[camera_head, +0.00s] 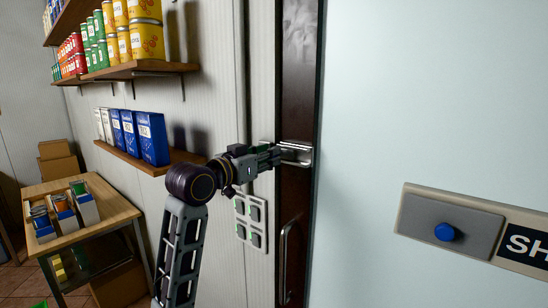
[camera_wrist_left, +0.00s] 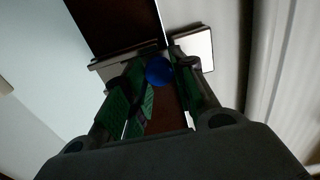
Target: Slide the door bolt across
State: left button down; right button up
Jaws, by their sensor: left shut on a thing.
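The metal door bolt (camera_head: 297,153) sits on a narrow dark brown door (camera_head: 298,105), at mid-height in the head view. My left gripper (camera_head: 274,156) reaches it from the left. In the left wrist view, a round blue knob (camera_wrist_left: 159,70) lies between the green-padded fingers of my left gripper (camera_wrist_left: 158,84), which are shut on it. A metal bolt plate (camera_wrist_left: 103,67) shows left of the knob, and a pale plate (camera_wrist_left: 197,48) right of it. The fingers hide much of the bolt, so I cannot tell how far its bar reaches. My right gripper is not in view.
A vertical door handle (camera_head: 285,262) is below the bolt. A switch panel (camera_head: 251,224) is on the wall under my left gripper. Shelves with tins and blue boxes (camera_head: 152,138) and a wooden table (camera_head: 85,203) stand left. A panel with a blue button (camera_head: 445,232) is right.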

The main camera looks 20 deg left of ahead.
pick_arm(q)
jog(key=shift+w+a, duration=0.2)
jog(key=shift+a, duration=0.45)
jog(key=c, duration=1.5)
grip_release()
jog(key=shift+c, duration=0.2)
jog(key=o, duration=0.4)
jog(key=shift+w+a, duration=0.1)
jog(key=shift+a, duration=0.1)
jog(key=v, duration=0.7)
jog(key=shift+s, duration=0.25)
